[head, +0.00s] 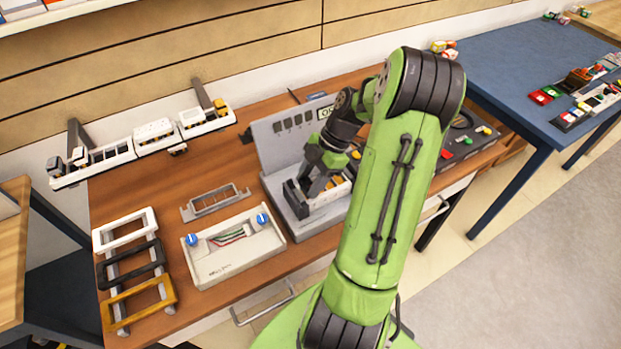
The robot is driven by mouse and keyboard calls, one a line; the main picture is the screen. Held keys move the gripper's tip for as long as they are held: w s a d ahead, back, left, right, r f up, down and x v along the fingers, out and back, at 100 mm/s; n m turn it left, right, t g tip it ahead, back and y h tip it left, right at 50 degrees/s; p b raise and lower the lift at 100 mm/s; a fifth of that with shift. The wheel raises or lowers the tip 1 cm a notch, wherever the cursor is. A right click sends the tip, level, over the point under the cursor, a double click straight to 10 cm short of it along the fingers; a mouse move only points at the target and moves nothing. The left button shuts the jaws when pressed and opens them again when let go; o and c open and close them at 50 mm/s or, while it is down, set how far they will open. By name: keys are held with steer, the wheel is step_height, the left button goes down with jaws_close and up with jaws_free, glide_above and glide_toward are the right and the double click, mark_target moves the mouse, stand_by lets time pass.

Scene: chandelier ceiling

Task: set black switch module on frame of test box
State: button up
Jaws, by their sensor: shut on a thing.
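My gripper (316,183) is dark and points down over the base of a grey test unit (283,135) with an upright slotted panel and a small display. It is shut on a small dark piece, taken as the black switch module, which is mostly hidden by the fingers. I cannot tell whether the piece touches the unit. White and yellow parts (338,190) show beside the fingers on the unit's base. A pale open box (232,270) with two blue knobs and coloured wires lies to the left, apart from my gripper. A grey metal frame (215,203) lies behind that box.
White, black and ochre cover frames (140,302) rest on a rack at the table's left. White module trays (155,140) stand along the back left. A dark case (470,140) is right of my arm. A blue table (520,70) with small parts stands further right.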

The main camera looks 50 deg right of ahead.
steer(key=shift+f, duration=0.15)
stand_by(0.4)
steer(key=o, duration=1.1)
steer(key=shift+r+p, duration=2.25)
steer(key=shift+r, duration=0.9)
steer(key=shift+f, duration=0.1)
